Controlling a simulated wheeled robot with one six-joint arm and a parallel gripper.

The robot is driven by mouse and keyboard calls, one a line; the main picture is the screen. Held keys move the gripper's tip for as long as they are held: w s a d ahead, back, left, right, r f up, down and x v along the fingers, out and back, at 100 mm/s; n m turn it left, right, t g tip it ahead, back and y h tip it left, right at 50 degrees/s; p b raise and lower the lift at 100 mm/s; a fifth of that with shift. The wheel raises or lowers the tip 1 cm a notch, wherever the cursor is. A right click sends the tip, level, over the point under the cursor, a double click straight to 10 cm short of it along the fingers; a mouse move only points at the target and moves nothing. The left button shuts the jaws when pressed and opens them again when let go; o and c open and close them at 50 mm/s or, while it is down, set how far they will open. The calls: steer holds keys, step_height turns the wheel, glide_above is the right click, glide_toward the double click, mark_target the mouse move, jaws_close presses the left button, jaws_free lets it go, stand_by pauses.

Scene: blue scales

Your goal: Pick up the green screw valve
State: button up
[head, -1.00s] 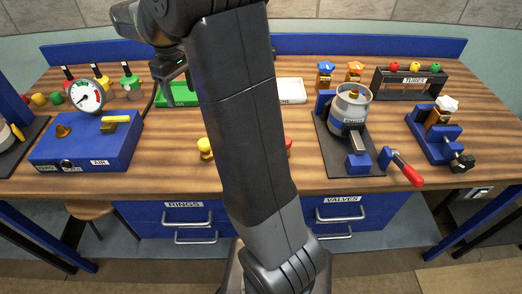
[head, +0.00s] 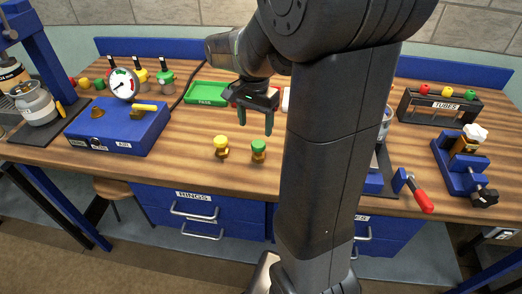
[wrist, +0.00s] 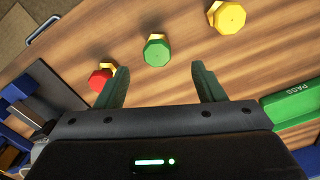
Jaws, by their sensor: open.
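The green screw valve (head: 259,148) stands on the wooden bench, with a green faceted knob on a brass body. In the wrist view the green valve (wrist: 157,52) lies just beyond and between my fingertips. My gripper (head: 256,122) is open and empty, above the bench and a little behind the green valve in the head view. Its two green fingers also show in the wrist view (wrist: 162,82). A yellow valve (head: 221,146) stands to the left of the green one. A red valve (wrist: 101,79) shows beside my left finger in the wrist view; my arm hides it in the head view.
A green tray marked PASS (head: 207,93) lies behind the valves. A blue box with a gauge (head: 118,127) stands at the left. A clamp with a red handle (head: 417,194) is at the front right. The bench front around the valves is clear.

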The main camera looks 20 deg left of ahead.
mark_target(258, 143)
step_height(258, 143, down, 6)
steer(key=shift+r, duration=0.2)
steer(key=shift+w+d+f, duration=0.15)
steer(key=shift+f, duration=1.25)
steer(key=shift+w+d+f, duration=0.1)
steer(key=shift+d+f, duration=0.05)
steer(key=shift+f, duration=1.2)
steer(key=c, duration=1.1)
